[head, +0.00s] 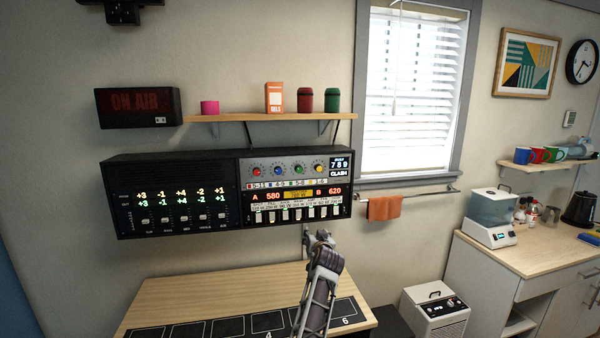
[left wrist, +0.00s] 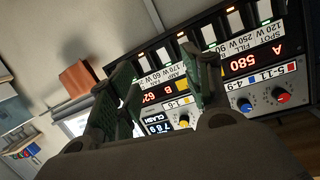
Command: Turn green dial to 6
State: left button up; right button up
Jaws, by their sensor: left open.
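The green dial (head: 299,170) is a small round knob on the upper right panel of the black wall rack (head: 180,175), third in a row with the red dial (head: 257,171), blue dial (head: 279,171) and yellow dial (head: 319,169). A small label strip under the dials includes numbers; its green part is too small to read surely. My left gripper (head: 318,238) is below the rack's lower right part. In the left wrist view its fingers (left wrist: 164,88) are apart with nothing between them; one finger hides the green dial there. My right gripper is out of view.
White switches (head: 297,213) line the rack's lower right edge, near my left gripper. A shelf (head: 260,117) with cups and a box is above. A wooden desk (head: 190,292) with a numbered black mat is below. An orange towel (head: 384,208) hangs to the right.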

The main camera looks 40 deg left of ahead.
pick_arm(q)
jog(key=a+r+n+y, duration=0.2)
jog(key=r, duration=0.7)
jog(key=w+a+r+n+y, duration=0.1)
jog(key=a+r, duration=0.1)
jog(key=r, duration=0.8)
jog(key=shift+w+a+r+n+y+p, duration=0.2)
jog(key=shift+w+a+n+y+p, duration=0.05)
jog(key=shift+n+y+p, duration=0.15)
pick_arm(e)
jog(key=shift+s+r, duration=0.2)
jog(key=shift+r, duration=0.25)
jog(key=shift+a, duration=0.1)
